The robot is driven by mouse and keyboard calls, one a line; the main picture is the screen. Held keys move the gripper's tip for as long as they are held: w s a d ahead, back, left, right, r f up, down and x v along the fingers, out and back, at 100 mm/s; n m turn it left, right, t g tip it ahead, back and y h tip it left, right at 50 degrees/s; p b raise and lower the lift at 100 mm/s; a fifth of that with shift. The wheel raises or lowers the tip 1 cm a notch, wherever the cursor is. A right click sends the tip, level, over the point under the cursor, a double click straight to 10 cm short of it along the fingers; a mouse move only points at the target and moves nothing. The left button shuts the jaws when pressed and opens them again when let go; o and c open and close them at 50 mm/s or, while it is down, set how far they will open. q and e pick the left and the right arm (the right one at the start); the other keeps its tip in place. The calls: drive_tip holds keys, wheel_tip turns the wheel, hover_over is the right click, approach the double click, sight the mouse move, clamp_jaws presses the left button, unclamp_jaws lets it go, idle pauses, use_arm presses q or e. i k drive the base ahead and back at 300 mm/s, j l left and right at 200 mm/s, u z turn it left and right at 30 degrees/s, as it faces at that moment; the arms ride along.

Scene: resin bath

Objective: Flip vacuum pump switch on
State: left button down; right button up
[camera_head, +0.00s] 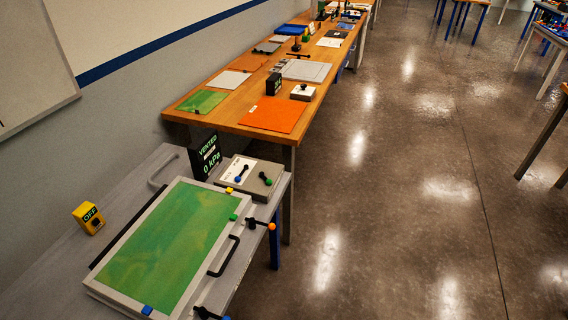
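A small yellow switch box (88,217) with a black face reading "OFF" stands at the left on the grey bench, near the wall. I take it to be the vacuum pump switch. A black display (206,156) reading "VENTED" and "0 kPa" stands at the back of the bench. Neither of my grippers shows in this view.
A framed green panel (172,245) with a black handle covers much of the grey bench. A wooden table (227,112) with mats and several items runs beyond.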

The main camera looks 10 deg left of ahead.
sight(269, 181)
drive_tip(key=i+l+z, duration=0.15)
drive_tip(key=i, duration=0.35)
drive_tip(key=i+l+z, duration=0.15)
drive_tip(key=i, duration=0.35)
